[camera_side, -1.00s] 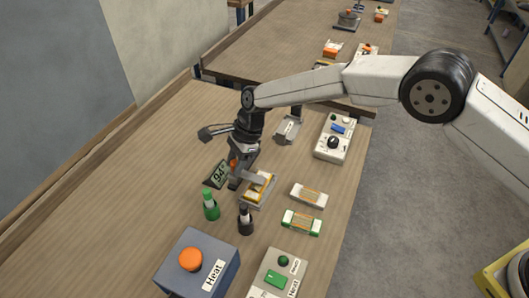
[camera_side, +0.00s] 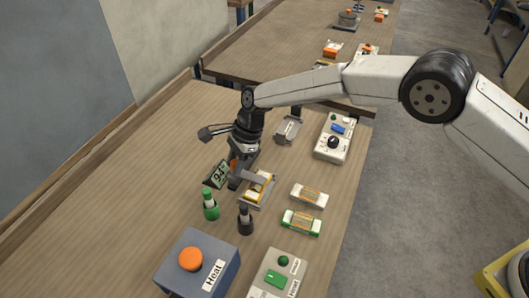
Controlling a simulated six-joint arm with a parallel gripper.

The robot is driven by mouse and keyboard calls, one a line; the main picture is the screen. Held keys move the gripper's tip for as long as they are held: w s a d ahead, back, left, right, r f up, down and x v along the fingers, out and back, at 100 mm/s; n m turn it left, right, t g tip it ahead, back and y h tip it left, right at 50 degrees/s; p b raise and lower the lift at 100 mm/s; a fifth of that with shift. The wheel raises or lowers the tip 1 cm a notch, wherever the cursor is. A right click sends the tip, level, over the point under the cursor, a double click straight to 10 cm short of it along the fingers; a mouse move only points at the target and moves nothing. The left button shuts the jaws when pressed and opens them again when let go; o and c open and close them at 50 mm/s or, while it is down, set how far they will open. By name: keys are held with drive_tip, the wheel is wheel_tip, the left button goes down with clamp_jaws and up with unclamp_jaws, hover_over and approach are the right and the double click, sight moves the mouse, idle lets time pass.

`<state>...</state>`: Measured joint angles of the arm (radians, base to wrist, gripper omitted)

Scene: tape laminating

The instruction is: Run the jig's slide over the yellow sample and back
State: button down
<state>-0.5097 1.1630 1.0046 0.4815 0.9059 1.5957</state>
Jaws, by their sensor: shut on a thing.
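The jig (camera_side: 257,201) is a small grey plate on the table, left of the middle of the view. The yellow sample (camera_side: 262,185) lies in it, partly covered by the jig's grey slide (camera_side: 250,176), a flat bar reaching across from the left. My gripper (camera_side: 236,172) points down at the slide's left end, near an orange knob. It is shut there on the slide; the fingertips are small and partly hidden.
A digital display (camera_side: 217,174) stands just left of my gripper. A green bottle (camera_side: 210,206) and a black bottle (camera_side: 245,219) stand in front. A Heat box (camera_side: 197,262) is nearer the camera.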

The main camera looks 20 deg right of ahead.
drive_tip(key=w+d, duration=0.6)
drive_tip(key=shift+w+d, duration=0.35)
drive_tip(key=shift+d, duration=0.05)
drive_tip(key=c, duration=0.6)
unclamp_jaws()
drive_tip(key=shift+w+d, duration=0.1)
drive_tip(key=shift+o, duration=1.2)
drive_tip(key=v, duration=0.7)
drive_tip(key=shift+r, duration=0.45)
